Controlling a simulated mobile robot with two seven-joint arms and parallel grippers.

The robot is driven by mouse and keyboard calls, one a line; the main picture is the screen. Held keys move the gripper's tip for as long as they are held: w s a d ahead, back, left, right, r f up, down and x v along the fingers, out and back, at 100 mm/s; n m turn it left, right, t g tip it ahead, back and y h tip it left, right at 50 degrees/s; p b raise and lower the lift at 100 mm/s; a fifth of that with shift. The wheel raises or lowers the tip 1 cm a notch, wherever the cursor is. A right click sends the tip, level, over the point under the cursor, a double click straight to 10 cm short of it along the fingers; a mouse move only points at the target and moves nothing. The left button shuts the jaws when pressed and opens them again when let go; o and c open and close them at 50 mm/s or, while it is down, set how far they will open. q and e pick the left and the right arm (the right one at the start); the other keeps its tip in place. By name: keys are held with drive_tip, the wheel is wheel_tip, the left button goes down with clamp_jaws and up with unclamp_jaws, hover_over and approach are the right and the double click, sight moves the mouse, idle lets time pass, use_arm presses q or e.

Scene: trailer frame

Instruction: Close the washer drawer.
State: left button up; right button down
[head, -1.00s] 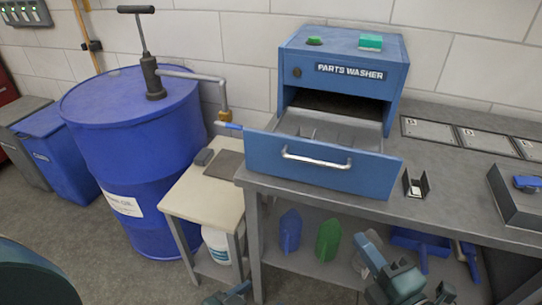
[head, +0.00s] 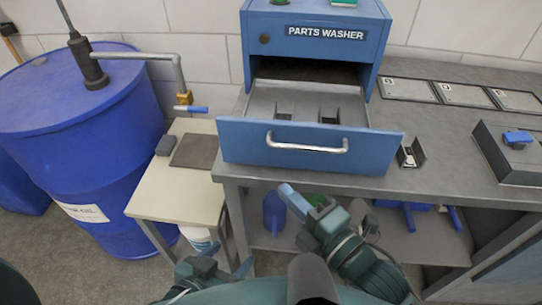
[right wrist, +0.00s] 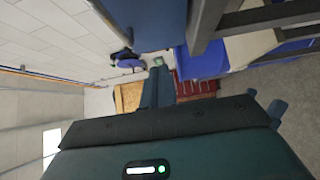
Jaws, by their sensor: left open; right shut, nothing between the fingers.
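The blue parts washer (head: 262,58) stands on the grey bench, and its drawer (head: 225,148) is pulled well out, with the grey tray inside showing. The blue drawer front has a silver handle (head: 307,143) and reaches out to the bench's front edge. My right gripper (head: 292,196) is shut and empty, below and in front of the drawer front, apart from it. Its closed fingers also show in the right wrist view (right wrist: 157,80). My left gripper (head: 228,262) is open and empty, low at the bottom of the head view, below the bench top.
A blue drum (head: 85,140) with a pump and tap stands at the left. A small cream side table (head: 165,195) adjoins the bench (head: 450,150). A small holder (head: 411,154) and a grey box (head: 508,155) sit right of the drawer. Scoops lie on the shelf below.

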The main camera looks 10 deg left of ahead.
sight(260, 148)
drive_tip(key=shift+w+a, duration=0.75)
drive_tip(key=shift+w, duration=0.65)
drive_tip(key=shift+w+a, duration=0.7)
drive_tip(key=shift+w, duration=0.65)
drive_tip(key=shift+w+a, duration=0.75)
drive_tip(key=shift+w, duration=0.65)
use_arm(q)
drive_tip(key=shift+a, duration=0.1)
use_arm(e)
drive_tip(key=shift+w, duration=0.1)
